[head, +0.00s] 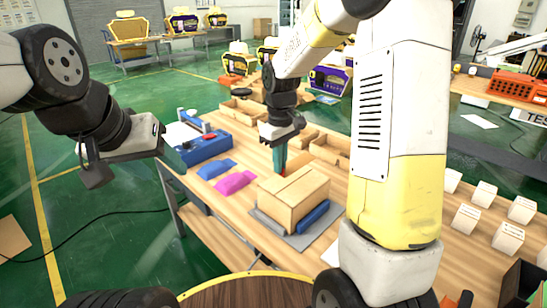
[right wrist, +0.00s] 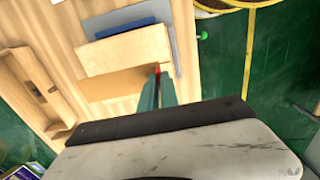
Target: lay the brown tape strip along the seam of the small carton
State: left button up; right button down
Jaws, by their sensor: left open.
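The small carton (head: 290,197) is a light brown box on a grey mat (head: 317,238) on the wooden table. It also shows in the right wrist view (right wrist: 125,48). My right gripper (head: 280,168) points down at the carton's far left edge. Its teal fingers, also in the right wrist view (right wrist: 156,78), are close together with a small red piece (right wrist: 157,69) between their tips. My left gripper (head: 172,154) is open, left of the table near the blue device.
A blue device (head: 205,147) stands at the table's left edge. Blue (head: 215,169) and pink (head: 235,182) packets lie left of the carton. Small white boxes (head: 508,238) stand at the right.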

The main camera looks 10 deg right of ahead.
jog(key=shift+f, duration=2.9)
jog(key=shift+f, duration=0.25)
jog(key=c, duration=1.5)
grip_release()
jog(key=shift+c, duration=0.2)
jog(key=shift+r, duration=2.95)
jog(key=shift+r, duration=0.1)
